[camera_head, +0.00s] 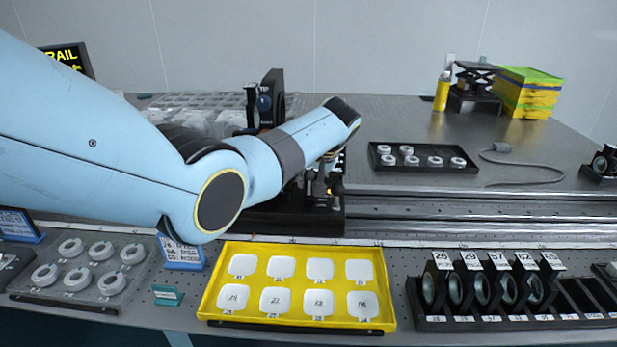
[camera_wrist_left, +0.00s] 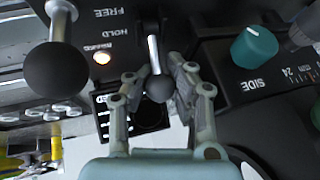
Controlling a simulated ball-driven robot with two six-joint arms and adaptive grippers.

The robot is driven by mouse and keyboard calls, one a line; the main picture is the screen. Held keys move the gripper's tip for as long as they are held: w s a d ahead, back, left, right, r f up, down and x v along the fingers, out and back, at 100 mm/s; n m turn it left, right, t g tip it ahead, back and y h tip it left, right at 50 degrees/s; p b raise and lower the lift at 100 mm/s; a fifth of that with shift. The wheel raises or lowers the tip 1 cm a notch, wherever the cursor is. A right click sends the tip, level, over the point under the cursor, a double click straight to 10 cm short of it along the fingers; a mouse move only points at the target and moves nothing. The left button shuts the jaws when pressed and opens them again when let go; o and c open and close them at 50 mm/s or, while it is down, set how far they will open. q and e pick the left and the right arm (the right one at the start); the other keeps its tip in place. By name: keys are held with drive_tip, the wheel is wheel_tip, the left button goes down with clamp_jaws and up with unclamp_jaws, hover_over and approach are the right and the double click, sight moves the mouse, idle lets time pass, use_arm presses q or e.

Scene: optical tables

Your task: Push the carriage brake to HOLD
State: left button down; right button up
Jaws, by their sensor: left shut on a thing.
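The carriage (camera_head: 290,215) is a dark block on the rail in the head view, partly hidden behind my left arm. In the left wrist view, my left gripper (camera_wrist_left: 158,75) is shut around a metal lever with a dark ball knob (camera_wrist_left: 158,90), a finger on each side. The labels FREE and HOLD (camera_wrist_left: 112,33) are printed on the black panel just left of this lever. A lit lamp (camera_wrist_left: 102,57) glows beside HOLD. In the head view, my left gripper (camera_head: 324,184) is small and partly hidden at the carriage.
A second ball-ended lever (camera_wrist_left: 55,68) stands left of the labels. A teal knob (camera_wrist_left: 254,47) marked SIDE is at the right. A yellow tray (camera_head: 207,300) and a black lens rack (camera_head: 470,322) stand in front of the rail. A dark tray (camera_head: 425,168) lies behind it.

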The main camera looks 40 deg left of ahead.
use_arm(q)
drive_tip(key=c, duration=1.2)
unclamp_jaws()
drive_tip(key=shift+w+r, duration=0.2)
drive_tip(key=shift+r, duration=0.15)
drive_tip(key=shift+o, duration=0.7)
drive_tip(key=shift+f, duration=0.15)
use_arm(e)
drive_tip(key=shift+d, duration=0.25)
use_arm(q)
drive_tip(key=shift+s, duration=0.15)
drive_tip(key=v, duration=0.8)
use_arm(e)
drive_tip(key=shift+a, duration=0.1)
use_arm(q)
drive_tip(key=shift+d, duration=0.2)
